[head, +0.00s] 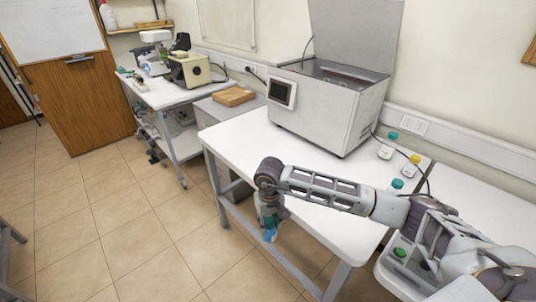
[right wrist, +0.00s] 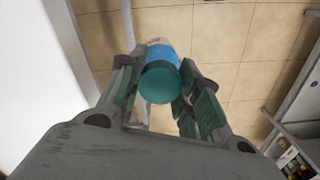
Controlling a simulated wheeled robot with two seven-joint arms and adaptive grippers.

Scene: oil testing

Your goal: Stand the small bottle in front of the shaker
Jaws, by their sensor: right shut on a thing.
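The shaker (head: 325,110) is a grey-white box with a dark screen and a raised lid, standing on the white table (head: 250,140). My left gripper is out of view.
Table room in front of the shaker is clear, partly covered by my right arm. A wooden block (head: 233,96) lies on a lower grey surface to the left. A microscope bench (head: 175,95) stands further back.

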